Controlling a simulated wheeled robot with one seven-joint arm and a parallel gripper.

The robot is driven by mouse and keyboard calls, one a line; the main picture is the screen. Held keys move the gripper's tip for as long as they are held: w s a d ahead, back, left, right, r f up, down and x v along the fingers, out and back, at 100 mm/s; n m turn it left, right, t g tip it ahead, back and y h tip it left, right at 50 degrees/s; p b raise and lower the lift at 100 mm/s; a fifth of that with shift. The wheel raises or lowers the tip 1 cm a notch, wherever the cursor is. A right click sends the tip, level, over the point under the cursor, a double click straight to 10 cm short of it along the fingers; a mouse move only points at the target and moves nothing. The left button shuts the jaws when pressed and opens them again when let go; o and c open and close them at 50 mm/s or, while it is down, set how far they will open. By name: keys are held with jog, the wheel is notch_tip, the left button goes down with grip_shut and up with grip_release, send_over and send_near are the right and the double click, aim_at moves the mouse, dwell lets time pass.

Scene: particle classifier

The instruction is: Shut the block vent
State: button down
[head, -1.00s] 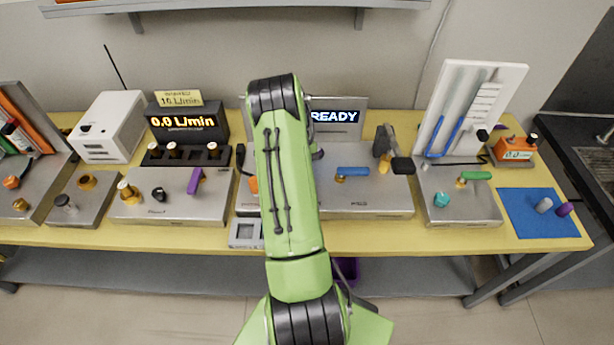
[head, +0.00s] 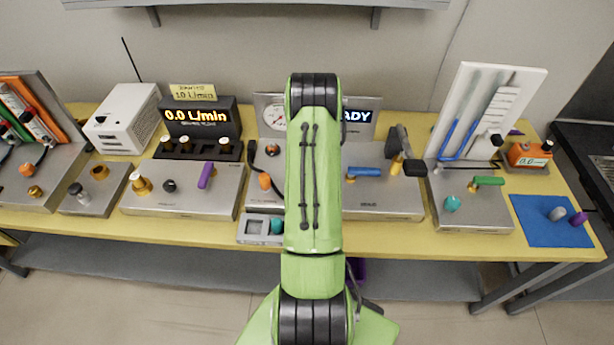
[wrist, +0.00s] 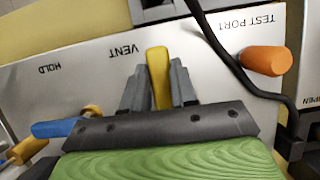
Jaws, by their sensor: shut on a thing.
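The steel block (head: 385,205) stands mid-bench with a lit display (head: 357,116) behind it, partly covered by my green arm. In the wrist view its panel (wrist: 85,70) shows upside down with the labels HOLD, VENT and TEST PORT. A yellow vent lever (wrist: 158,72) stands beside the VENT label. My gripper (wrist: 159,85) has its two grey fingers shut on this lever, one on each side. In the head view my arm hides the gripper and the lever. The blue hold lever (head: 363,171) shows right of my arm; it also shows in the wrist view (wrist: 56,128).
An orange test port knob (wrist: 266,60) with a black cable (wrist: 225,50) lies close beside the gripper. A black-handled part (head: 405,155) stands at the block's right. Other panels with levers flank the block.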

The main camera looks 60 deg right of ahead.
jog(key=shift+d, duration=0.1)
jog(key=c, duration=0.9)
grip_release()
jog(key=p+v, duration=0.2)
jog(key=v, duration=1.3)
jog(key=shift+w+r, duration=0.1)
jog(key=shift+r, duration=0.3)
